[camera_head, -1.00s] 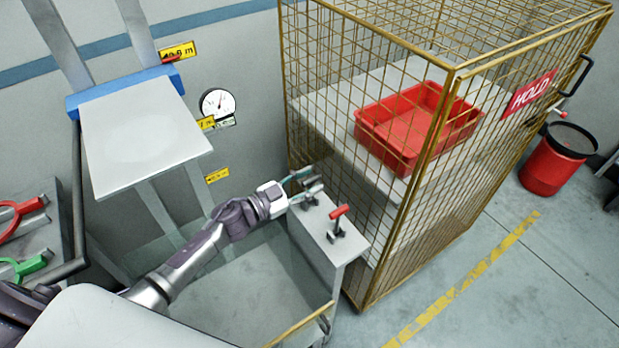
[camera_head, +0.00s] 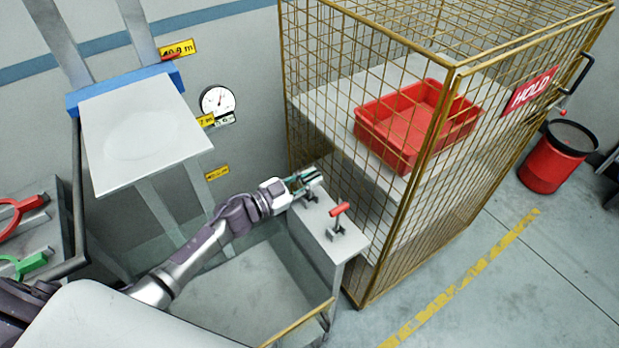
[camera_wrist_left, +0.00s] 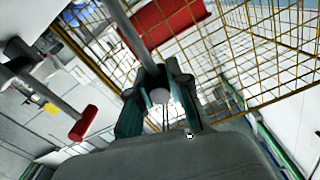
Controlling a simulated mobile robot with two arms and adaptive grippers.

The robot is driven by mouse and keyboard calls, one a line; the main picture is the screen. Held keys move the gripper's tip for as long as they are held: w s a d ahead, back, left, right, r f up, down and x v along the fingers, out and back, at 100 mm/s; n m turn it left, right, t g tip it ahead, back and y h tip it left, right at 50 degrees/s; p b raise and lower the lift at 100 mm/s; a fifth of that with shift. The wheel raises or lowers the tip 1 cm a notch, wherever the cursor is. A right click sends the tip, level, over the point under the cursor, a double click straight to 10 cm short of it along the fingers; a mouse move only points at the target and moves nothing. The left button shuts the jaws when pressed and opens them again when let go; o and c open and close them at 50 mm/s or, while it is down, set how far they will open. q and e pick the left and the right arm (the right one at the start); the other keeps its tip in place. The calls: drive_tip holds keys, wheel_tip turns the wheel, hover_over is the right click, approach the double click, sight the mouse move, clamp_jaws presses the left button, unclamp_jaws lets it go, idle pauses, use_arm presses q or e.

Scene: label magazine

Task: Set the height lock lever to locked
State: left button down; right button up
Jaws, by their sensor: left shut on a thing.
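Two levers stand on top of a grey box (camera_head: 325,232) in the head view. My left gripper (camera_head: 309,181) is at the far lever and is shut on it. In the left wrist view its fingers (camera_wrist_left: 159,92) close around the grey lever (camera_wrist_left: 133,40), whose rod rises between them. The gripper hides most of this lever in the head view, and I cannot read its setting. The near lever has a red handle (camera_head: 340,208); its handle also shows in the left wrist view (camera_wrist_left: 83,123). My right gripper is out of view.
A yellow wire cage (camera_head: 405,237) with a red crate (camera_head: 390,148) stands close right of the box. A grey platform (camera_head: 145,135) on rails, a dial gauge (camera_head: 217,100) and yellow height labels (camera_head: 217,172) are behind left. A red bin (camera_head: 548,170) stands right.

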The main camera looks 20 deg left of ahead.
use_arm(q)
drive_tip(key=shift+d, duration=0.1)
drive_tip(key=d+m, duration=0.1)
drive_tip(key=s+d+f+m+b, duration=0.1)
drive_tip(key=m, duration=0.1)
drive_tip(key=s+d+m+b, duration=0.1)
drive_tip(key=m, duration=0.1)
drive_tip(key=shift+s+f, duration=0.25)
drive_tip(key=shift+f, duration=0.05)
drive_tip(key=d+f+m+b, duration=0.1)
drive_tip(key=m, duration=0.1)
drive_tip(key=s+m+b, duration=0.1)
drive_tip(key=shift+s+d+f+m, duration=0.15)
drive_tip(key=shift+d+f+m, duration=0.2)
drive_tip(key=shift+f+m, duration=0.05)
drive_tip(key=shift+s+d+f, duration=0.25)
drive_tip(key=shift+f, duration=0.2)
drive_tip(key=c, duration=1.1)
unclamp_jaws()
drive_tip(key=shift+c, duration=0.2)
drive_tip(key=shift+o, duration=0.2)
